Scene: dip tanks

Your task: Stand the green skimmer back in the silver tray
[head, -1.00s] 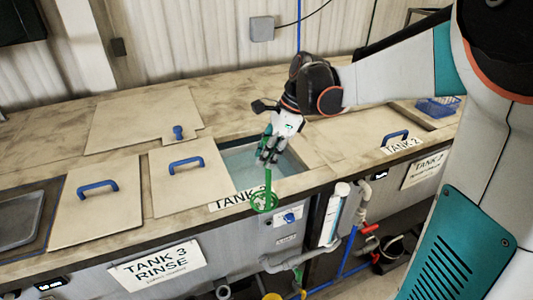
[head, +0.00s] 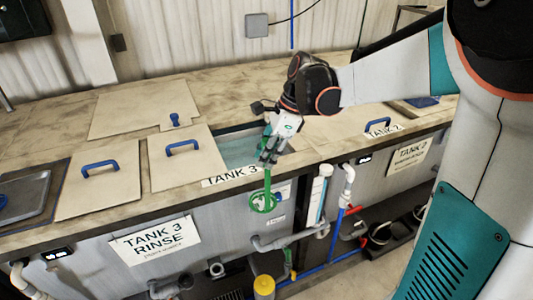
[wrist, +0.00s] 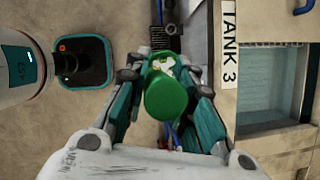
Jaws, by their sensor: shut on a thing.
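The green skimmer (head: 266,190) hangs upright from my gripper (head: 270,150), its round head low in front of the counter's front face. My gripper is shut on its handle, and the green top of the handle (wrist: 166,97) shows between the fingers in the wrist view. The silver tray (head: 22,196) lies on a dark mat at the far left of the counter, cut by the picture's edge. My gripper is well to the right of it, by the open tank.
The open tank (head: 238,148) holds water behind my gripper. Lids with blue handles (head: 183,147) (head: 99,168) lie on the counter between gripper and tray. Pipes (head: 345,195) and a yellow-topped bottle (head: 264,286) stand below the counter front.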

